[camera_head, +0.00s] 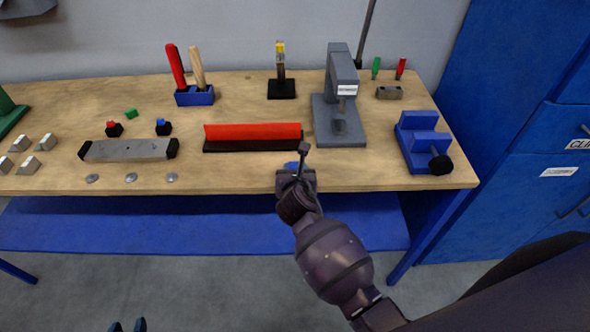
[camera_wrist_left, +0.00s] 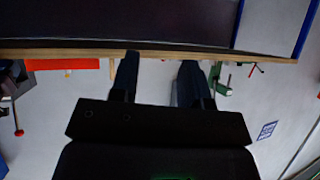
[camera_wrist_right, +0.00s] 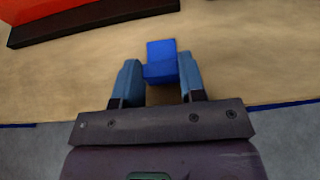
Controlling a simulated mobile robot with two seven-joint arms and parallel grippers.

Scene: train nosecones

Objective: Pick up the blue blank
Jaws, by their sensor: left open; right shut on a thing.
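The blue blank (camera_wrist_right: 162,52) is a small bright blue block at the front edge of the wooden bench. In the head view its top (camera_head: 291,165) shows just beyond my right gripper (camera_head: 294,172). In the right wrist view my right gripper (camera_wrist_right: 160,84) is shut on the blank, with a finger on each side. The blank's lower part is partly hidden between the fingers. My left gripper (camera_wrist_left: 155,80) is open and empty in its wrist view, away from the blank. Its fingertips (camera_head: 127,325) seem to show low in the head view.
A red bar on a dark base (camera_head: 252,137) lies just behind the blank. A grey press (camera_head: 340,105) and a blue vise (camera_head: 420,145) stand to its right. A grey metal bar with black ends (camera_head: 130,150) and several small parts lie to the left.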

